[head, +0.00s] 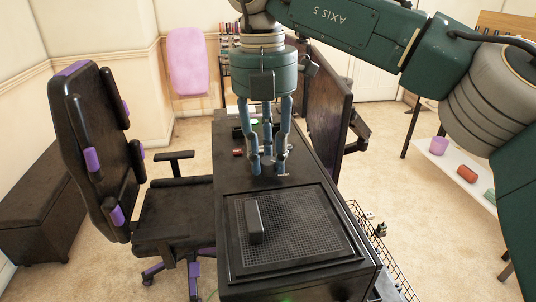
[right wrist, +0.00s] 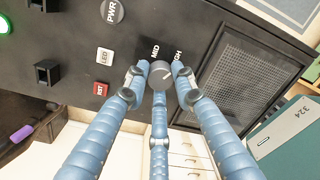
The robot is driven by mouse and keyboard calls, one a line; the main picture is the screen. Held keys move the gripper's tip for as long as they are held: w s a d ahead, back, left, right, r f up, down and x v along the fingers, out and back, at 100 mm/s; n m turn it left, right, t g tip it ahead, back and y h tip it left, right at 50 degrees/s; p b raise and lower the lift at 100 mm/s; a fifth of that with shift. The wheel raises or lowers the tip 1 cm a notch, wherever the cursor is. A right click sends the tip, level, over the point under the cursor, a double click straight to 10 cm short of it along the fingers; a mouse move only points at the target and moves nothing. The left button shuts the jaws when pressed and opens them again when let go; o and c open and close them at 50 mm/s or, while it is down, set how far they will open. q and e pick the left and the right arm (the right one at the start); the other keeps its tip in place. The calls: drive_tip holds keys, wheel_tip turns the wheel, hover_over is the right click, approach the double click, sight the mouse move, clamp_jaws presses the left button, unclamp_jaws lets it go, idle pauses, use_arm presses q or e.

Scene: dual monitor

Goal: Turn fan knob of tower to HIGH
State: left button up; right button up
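The black tower (head: 228,165) stands in the middle of the head view, with its control panel (right wrist: 75,70) filling the upper part of the right wrist view. The grey round fan knob (right wrist: 160,74) sits on the panel, with the MID label (right wrist: 155,50) and the partly covered HIGH label (right wrist: 178,53) above it. Its pointer line slants to the upper right, towards HIGH. My right gripper (head: 268,168) points down at the panel. Its three blue fingers (right wrist: 160,92) surround the knob closely; whether they press on it cannot be told. My left gripper is not in view.
A mesh grille (head: 290,232) with a dark upright block (head: 253,220) is on the tower's near end. PWR (right wrist: 112,11), LED (right wrist: 104,57) and RST (right wrist: 100,89) buttons are left of the knob. A chair (head: 175,215) stands left; a dark monitor (head: 328,110) stands right.

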sight(265, 160)
drive_tip(key=o, duration=0.4)
drive_tip(key=shift+r, duration=0.1)
drive_tip(key=r, duration=0.7)
drive_tip(key=shift+a+r, duration=0.15)
drive_tip(key=shift+a, duration=0.05)
